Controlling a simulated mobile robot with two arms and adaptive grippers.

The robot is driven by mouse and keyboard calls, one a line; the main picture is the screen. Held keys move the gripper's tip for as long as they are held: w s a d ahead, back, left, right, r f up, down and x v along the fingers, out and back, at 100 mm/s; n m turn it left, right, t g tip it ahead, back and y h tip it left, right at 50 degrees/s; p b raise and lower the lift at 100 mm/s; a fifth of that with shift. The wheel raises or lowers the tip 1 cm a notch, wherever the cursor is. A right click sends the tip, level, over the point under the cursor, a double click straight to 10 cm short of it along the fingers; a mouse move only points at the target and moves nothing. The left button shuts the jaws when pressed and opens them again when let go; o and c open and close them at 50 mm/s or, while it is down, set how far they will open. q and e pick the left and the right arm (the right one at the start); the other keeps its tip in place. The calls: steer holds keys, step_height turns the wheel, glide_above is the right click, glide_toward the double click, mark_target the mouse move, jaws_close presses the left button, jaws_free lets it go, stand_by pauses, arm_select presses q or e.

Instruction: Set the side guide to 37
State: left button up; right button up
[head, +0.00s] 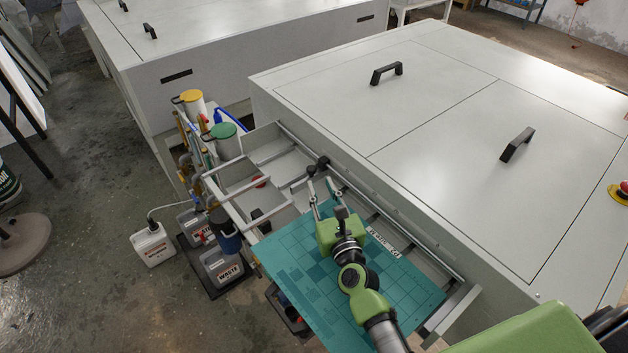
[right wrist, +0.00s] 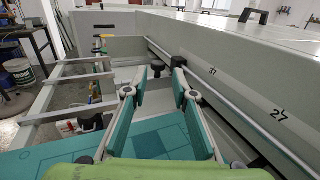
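The side guide (head: 318,166) is a small black clamp on the metal rail along the machine's feed side. In the right wrist view a black block and knob (right wrist: 157,70) on the rail lie just beyond my fingertips. My right gripper (head: 321,186) points at the guide with its two fingers apart and nothing between them. It also shows in the right wrist view (right wrist: 160,88), with a small gap to the guide. The guide appears farther along than the 37. My left gripper is out of view.
A teal printed plate (head: 290,262) lies on the feed table under my right arm. The grey processor housing (head: 400,120) with black handles rises to the right. Metal bars (head: 232,208) cross the open feed frame. Bottles and waste canisters (head: 222,268) stand at left.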

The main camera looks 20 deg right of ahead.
mark_target(313, 172)
steer(key=w, duration=0.4)
steer(key=w+f+b, duration=0.1)
steer(key=w, duration=0.2)
steer(key=shift+w+r, duration=0.15)
steer(key=shift+w, duration=0.05)
jaws_close()
